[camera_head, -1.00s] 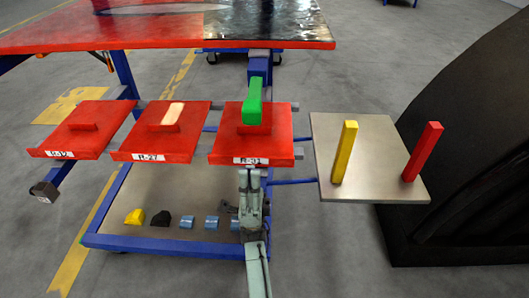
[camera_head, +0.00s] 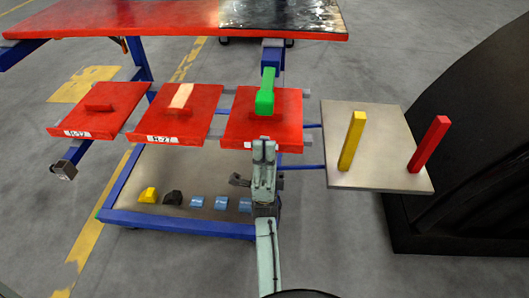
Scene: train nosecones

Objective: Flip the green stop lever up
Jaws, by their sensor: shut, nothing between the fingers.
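The green stop lever (camera_head: 265,98) is a bright green bar on the right-hand red plate (camera_head: 287,124). Its wide end faces me over the plate's middle, and its narrower part runs back towards a blue post. I cannot tell its exact tilt. My gripper (camera_head: 263,143) is shut and empty. It is in front of the plate, below the lever in the picture, and overlaps the plate's front edge and label. A gap shows between gripper and lever. My gripper hides part of the plate's front edge.
Two more red plates (camera_head: 196,124) (camera_head: 80,122) lie to the left. A metal board (camera_head: 385,178) on the right carries upright yellow (camera_head: 352,140) and red (camera_head: 428,143) bars. Several small blocks sit on the lower shelf (camera_head: 180,170). A red-edged table (camera_head: 120,27) stands behind.

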